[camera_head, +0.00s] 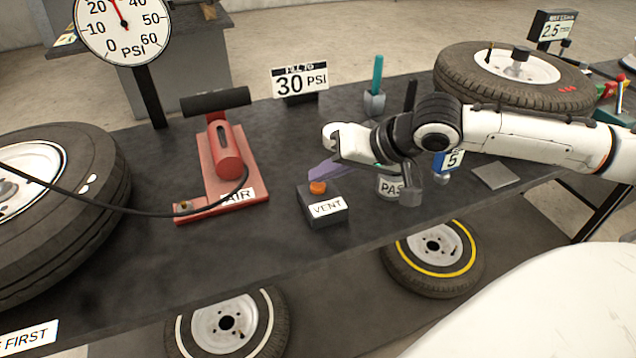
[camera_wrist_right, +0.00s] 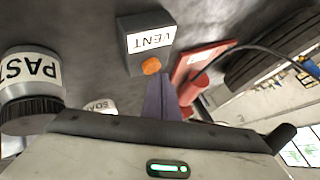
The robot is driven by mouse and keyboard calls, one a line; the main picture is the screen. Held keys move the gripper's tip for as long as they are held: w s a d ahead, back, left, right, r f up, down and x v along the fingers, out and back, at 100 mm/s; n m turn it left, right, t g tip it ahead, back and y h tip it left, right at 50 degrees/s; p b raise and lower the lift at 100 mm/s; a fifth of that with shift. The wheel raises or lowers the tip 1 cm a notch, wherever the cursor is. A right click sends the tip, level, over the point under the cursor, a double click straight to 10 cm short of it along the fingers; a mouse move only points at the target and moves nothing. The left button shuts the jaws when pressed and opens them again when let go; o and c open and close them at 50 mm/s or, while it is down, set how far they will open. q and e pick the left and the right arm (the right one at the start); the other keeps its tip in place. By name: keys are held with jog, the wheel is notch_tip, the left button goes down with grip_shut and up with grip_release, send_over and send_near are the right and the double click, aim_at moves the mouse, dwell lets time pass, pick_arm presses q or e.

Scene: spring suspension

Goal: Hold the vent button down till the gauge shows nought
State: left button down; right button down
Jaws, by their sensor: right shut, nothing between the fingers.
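The black vent box (camera_head: 323,208) with a white VENT label stands near the bench's front edge, its orange button (camera_head: 318,187) on top. The fingers also show in the right wrist view (camera_wrist_right: 162,98). The round PSI gauge (camera_head: 123,30) is cut by the top edge; its red needle points nearly straight up, near 30. My left gripper is not in view.
A red AIR foot pump (camera_head: 222,160) with a black hose stands left of the vent box, beside a large tyre (camera_head: 100,200). A paste tin (camera_head: 390,187) stands under my right arm. A 30 PSI sign (camera_head: 301,80) stands behind. Bench between pump and vent box is clear.

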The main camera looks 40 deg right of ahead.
aim_at(324, 187)
jog(key=shift+f, duration=0.6)
dwell(1.6)
dwell(0.9)
jog(key=shift+r+p, duration=1)
jog(key=shift+p, duration=0.2)
notch_tip(324, 187, up, 3)
jog(key=p, duration=0.3)
jog(key=shift+f, duration=0.15)
jog(key=shift+r+p, duration=0.65)
jog(key=shift+r, duration=0.55)
